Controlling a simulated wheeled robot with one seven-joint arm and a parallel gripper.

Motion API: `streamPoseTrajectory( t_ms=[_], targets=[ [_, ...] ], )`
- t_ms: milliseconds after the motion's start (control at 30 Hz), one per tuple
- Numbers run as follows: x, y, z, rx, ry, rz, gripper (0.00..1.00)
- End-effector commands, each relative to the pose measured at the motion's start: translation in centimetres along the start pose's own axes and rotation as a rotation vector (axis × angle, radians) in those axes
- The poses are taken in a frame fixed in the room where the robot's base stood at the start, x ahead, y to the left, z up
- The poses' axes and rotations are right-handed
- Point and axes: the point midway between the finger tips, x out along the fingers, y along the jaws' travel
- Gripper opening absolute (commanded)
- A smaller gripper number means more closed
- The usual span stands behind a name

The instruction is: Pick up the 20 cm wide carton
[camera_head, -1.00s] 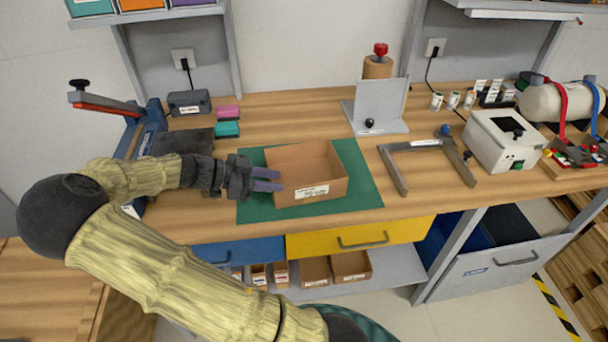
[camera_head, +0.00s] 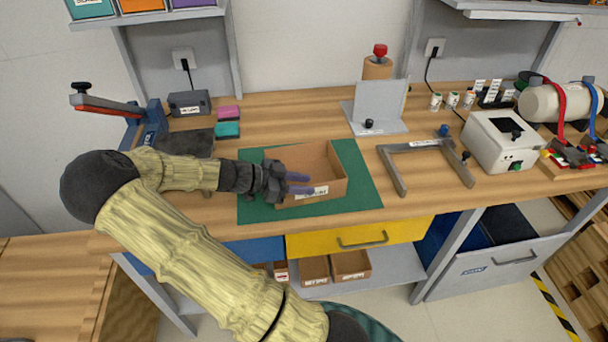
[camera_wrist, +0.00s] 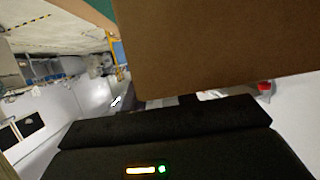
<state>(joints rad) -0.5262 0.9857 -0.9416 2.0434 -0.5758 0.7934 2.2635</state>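An open brown carton (camera_head: 325,160) with a white label on its front stands on a green mat (camera_head: 360,190) on the wooden bench. My gripper (camera_head: 301,184) reaches in from the left, and its two purple fingers are parted, across the carton's left and front part in the head view. A finger covers part of the label. I cannot tell whether a carton wall lies between the fingers. In the wrist view a plain brown carton face (camera_wrist: 215,45) fills the upper right, close to the dark gripper body; the fingertips are hidden there.
A grey U-shaped frame (camera_head: 395,175) lies right of the mat, and a grey upright plate (camera_head: 381,105) stands behind it. Dark, pink and teal blocks (camera_head: 228,130) lie at the back left. Smaller cartons (camera_head: 350,265) sit on the shelf below, under a yellow drawer (camera_head: 360,236).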

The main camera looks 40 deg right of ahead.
Motion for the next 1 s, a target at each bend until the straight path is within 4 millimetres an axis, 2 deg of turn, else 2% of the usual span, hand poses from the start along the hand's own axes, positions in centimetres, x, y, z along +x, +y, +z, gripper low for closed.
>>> streamPoseTrajectory(
  t_ms=[100,567,600,733,1000],
  targets=[
    [0.57,0.00,0.03,0.000,-0.001,-0.001,0.29],
    [0.53,0.00,0.04,0.000,-0.001,-0.001,0.29],
    [0.53,0.00,0.04,0.000,-0.001,-0.001,0.27],
    [0.53,0.00,0.04,0.000,-0.001,-0.001,0.02],
    [0.53,-0.01,0.04,0.000,-0.001,-0.001,0.00]
  ],
)
